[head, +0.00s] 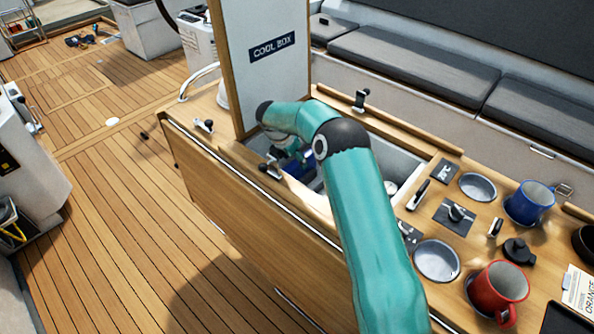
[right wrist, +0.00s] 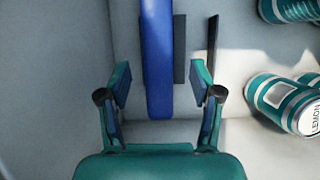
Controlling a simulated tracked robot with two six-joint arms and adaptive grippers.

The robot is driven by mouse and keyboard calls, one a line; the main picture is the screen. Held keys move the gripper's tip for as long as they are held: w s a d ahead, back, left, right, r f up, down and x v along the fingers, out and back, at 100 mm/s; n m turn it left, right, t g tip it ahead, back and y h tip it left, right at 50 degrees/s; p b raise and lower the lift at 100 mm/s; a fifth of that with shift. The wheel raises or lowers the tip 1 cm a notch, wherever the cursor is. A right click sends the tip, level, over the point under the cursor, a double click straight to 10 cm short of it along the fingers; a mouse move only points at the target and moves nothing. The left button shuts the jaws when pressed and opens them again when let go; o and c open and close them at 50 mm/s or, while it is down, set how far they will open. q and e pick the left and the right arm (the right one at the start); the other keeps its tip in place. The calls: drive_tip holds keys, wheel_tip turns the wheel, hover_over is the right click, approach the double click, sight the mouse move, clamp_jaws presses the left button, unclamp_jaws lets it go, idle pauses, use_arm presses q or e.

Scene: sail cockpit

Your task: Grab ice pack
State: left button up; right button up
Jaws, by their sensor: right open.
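The ice pack (right wrist: 157,55) is a narrow blue slab in the right wrist view, seen edge-on inside the pale cool box (head: 398,160). My right gripper (right wrist: 161,80) is open, with one finger on each side of the ice pack's near part. Gaps show between the fingers and the pack. In the head view my teal right arm reaches down into the cool box and hides much of its inside. My left gripper is not in view.
Teal cans (right wrist: 283,100) lie right of the gripper in the box. The raised cool box lid (head: 272,60) stands at the box's left end. A blue mug (head: 530,203) and a red mug (head: 497,292) sit on the counter to the right.

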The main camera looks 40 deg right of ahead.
sight(296, 162)
drive_tip(key=p+x, duration=0.1)
drive_tip(key=x, duration=0.3)
drive_tip(key=shift+w+f+p, duration=0.15)
drive_tip(key=shift+f+p, duration=0.1)
drive_tip(key=shift+p, duration=0.1)
drive_tip(key=shift+d+f, duration=0.2)
drive_tip(key=shift+f, duration=0.2)
drive_tip(key=shift+f+b, duration=0.25)
drive_tip(key=shift+b, duration=0.1)
drive_tip(key=shift+r, duration=0.1)
clamp_jaws()
